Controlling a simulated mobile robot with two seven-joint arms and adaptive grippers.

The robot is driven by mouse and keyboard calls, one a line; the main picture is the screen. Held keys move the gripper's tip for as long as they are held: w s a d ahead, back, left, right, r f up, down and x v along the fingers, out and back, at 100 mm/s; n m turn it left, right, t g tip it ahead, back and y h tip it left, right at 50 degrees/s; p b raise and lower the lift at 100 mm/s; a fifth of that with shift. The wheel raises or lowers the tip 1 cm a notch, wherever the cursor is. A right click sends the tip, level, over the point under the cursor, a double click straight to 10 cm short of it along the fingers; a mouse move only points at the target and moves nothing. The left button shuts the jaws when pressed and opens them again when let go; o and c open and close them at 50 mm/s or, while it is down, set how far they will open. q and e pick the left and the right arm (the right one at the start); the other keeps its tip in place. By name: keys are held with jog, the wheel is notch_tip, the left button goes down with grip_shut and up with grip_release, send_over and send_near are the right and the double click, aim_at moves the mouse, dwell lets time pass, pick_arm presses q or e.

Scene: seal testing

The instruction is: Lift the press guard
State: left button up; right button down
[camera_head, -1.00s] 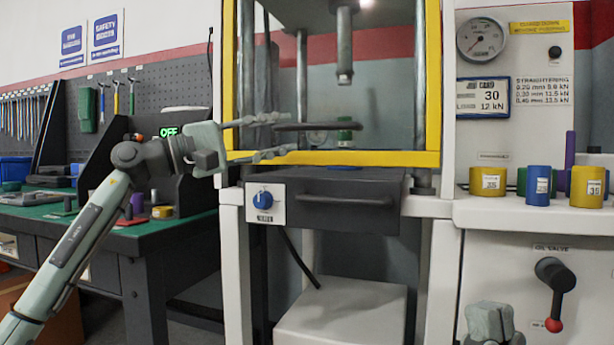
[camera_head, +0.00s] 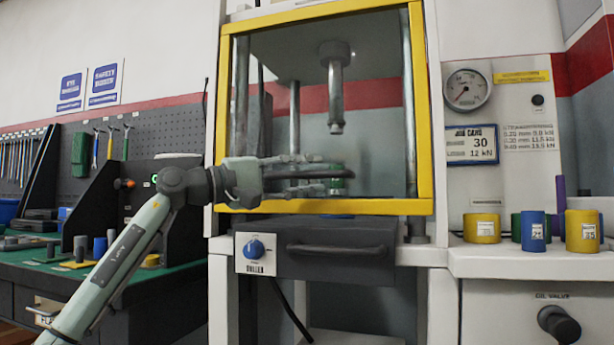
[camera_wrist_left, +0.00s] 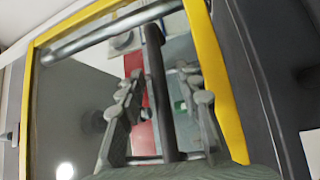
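The press guard (camera_head: 424,120) is a clear panel in a yellow frame across the front of the press, with its bottom rail just above the dark drawer. Its dark handle bar (camera_head: 343,173) runs level across the lower part of the panel. My left gripper (camera_head: 322,173) reaches in from the left, with one finger above the bar and one below. In the left wrist view the bar (camera_wrist_left: 157,85) passes between the two fingers (camera_wrist_left: 163,80), with gaps visible on both sides. The gripper is open around it. My right gripper is out of view.
A drawer (camera_head: 335,250) with a blue knob (camera_head: 254,249) sits below the guard. Yellow and blue cylinders (camera_head: 535,231) stand on the white shelf at the right. A green bench (camera_head: 120,290) with a dark tool rack is at the left.

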pick_arm(q)
jog(key=shift+c, duration=0.5)
grip_shut()
